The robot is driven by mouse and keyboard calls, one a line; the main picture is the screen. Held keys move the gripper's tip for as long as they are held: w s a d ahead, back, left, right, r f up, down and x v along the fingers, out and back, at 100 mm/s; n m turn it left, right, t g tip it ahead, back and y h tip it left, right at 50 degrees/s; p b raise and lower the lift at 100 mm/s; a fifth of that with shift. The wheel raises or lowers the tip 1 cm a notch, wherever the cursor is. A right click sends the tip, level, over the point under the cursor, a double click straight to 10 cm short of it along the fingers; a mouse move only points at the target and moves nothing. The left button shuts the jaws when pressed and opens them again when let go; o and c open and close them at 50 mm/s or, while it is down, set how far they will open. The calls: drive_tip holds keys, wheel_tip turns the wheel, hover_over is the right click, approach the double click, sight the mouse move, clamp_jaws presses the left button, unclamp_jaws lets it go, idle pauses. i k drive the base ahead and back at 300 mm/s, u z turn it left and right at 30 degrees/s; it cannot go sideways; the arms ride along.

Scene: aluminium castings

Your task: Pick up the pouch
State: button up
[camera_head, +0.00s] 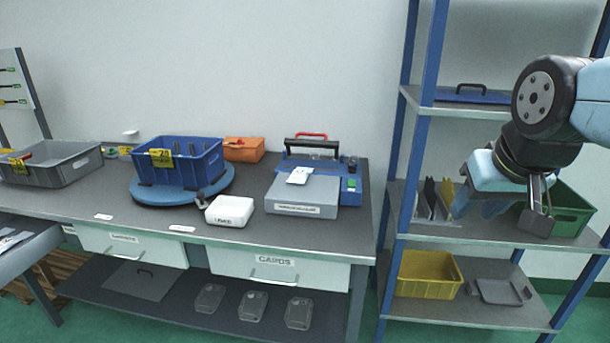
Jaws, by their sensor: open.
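My gripper (537,212) hangs at the right in front of the shelf rack, fingers pointing down. It is open and empty, far to the right of the pouch.
A blue crate (206,166) stands on a round blue turntable (160,196) in front of the pouch. A device with a red handle (340,182) stands right of it, a white box (230,211) in front. A grey tray (75,172) is at left. Blue rack posts (408,150) stand between bench and gripper.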

sight(299, 174)
drive_tip(key=i, duration=0.95)
drive_tip(key=u, duration=0.05)
